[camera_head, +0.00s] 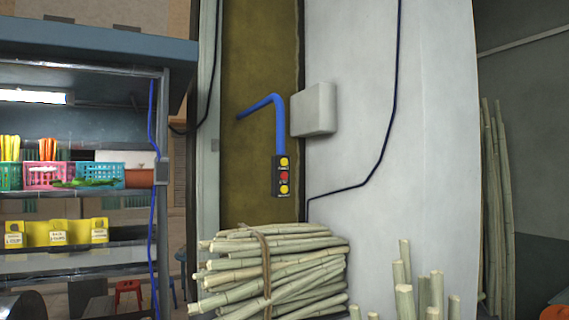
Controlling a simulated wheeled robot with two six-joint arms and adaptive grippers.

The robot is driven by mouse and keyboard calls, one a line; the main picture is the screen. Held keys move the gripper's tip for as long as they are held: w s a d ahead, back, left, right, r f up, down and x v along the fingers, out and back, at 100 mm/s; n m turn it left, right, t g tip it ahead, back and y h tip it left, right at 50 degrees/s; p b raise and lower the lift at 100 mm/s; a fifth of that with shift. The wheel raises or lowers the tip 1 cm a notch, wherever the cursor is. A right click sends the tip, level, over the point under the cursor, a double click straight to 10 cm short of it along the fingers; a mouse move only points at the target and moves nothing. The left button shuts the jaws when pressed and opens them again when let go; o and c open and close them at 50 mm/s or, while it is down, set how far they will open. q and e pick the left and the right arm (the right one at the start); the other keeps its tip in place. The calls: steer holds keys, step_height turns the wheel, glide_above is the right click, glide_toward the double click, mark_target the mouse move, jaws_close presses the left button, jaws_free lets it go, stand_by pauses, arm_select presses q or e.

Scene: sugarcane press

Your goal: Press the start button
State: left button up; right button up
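A small black control box (276,190) hangs at the end of a thick blue cable (280,125) in the middle of the head view. It has a yellow button (283,162) at the top, a red button (284,175) in the middle and another yellow button (284,189) at the bottom. The labels beside them are too small to read, so I cannot tell which is the start button. Neither of my grippers shows in this view.
A tied bundle of sugarcane (310,273) lies below the control box. Upright canes (404,300) stand at the lower right. A white wall box (314,109) juts out to the right of the cable. A stall shelf (75,271) with baskets stands at the left.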

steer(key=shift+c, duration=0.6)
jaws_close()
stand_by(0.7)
